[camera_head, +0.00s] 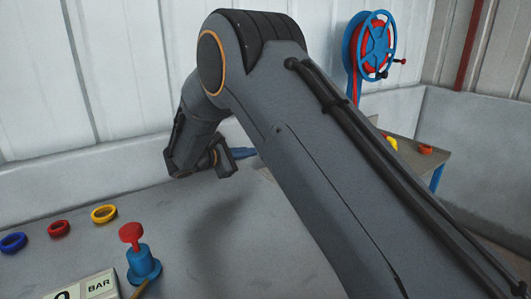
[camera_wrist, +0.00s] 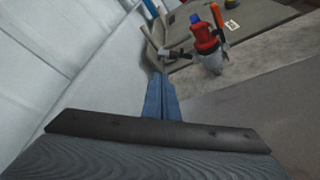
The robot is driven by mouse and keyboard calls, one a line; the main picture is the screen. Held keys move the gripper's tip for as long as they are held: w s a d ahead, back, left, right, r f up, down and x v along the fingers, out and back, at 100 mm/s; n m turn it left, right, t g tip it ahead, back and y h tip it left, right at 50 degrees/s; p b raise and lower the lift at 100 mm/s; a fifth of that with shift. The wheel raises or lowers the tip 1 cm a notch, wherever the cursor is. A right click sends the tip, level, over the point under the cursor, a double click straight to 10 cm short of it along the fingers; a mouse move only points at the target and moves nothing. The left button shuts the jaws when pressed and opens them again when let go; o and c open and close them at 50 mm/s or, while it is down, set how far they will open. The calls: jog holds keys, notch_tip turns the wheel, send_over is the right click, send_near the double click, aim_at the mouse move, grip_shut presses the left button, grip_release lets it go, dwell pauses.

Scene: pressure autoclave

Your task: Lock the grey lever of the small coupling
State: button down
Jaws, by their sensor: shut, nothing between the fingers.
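My gripper (camera_head: 243,153) reaches out beyond my arm over the grey bench in the head view. Its blue fingers (camera_wrist: 162,97) are together and empty in the wrist view. Just beyond the fingertips, a red and blue fitting with a pale lower part (camera_wrist: 207,43) stands right of them; it may be the small coupling. An orange handle (camera_wrist: 217,15) rises beside it. A bent grey bar (camera_wrist: 150,42) lies close to the fingertips; I cannot tell whether it is the grey lever or whether it is touched. My arm hides much of the bench in the head view.
A blue ring (camera_head: 13,242), a red ring (camera_head: 59,228) and a yellow ring (camera_head: 104,213) lie on the bench at left. A red-topped blue plunger (camera_head: 143,262) stands near a BAR display (camera_head: 98,286). A blue and red reel (camera_head: 375,45) is at the back wall.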

jog(key=p+x, duration=0.1)
jog(key=x, duration=0.9)
jog(key=shift+p, duration=0.3)
jog(key=shift+s+a, duration=0.1)
jog(key=shift+s, duration=0.05)
